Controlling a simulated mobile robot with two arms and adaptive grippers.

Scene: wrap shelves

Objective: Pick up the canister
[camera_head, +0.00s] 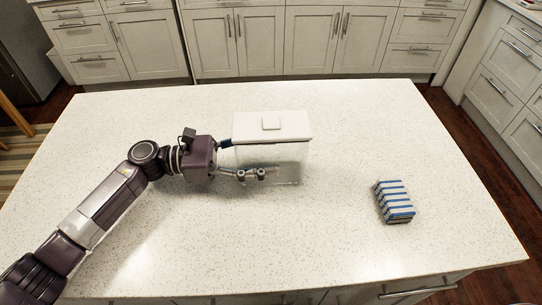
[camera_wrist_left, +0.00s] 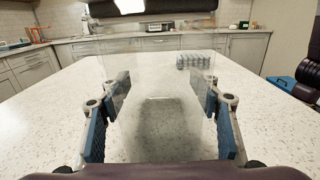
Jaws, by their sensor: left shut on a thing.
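In the left wrist view, the clear canister walls (camera_wrist_left: 160,85) lie between the blue-padded fingers of my left gripper (camera_wrist_left: 160,108). The gripper is shut on the canister. I cannot tell whether its base touches the counter. My right gripper is not in view.
A blue-and-white striped stack (camera_head: 395,201) lies on the counter to the right, apart from the canister. The counter around both is clear. White cabinets (camera_head: 330,40) line the far side across the floor.

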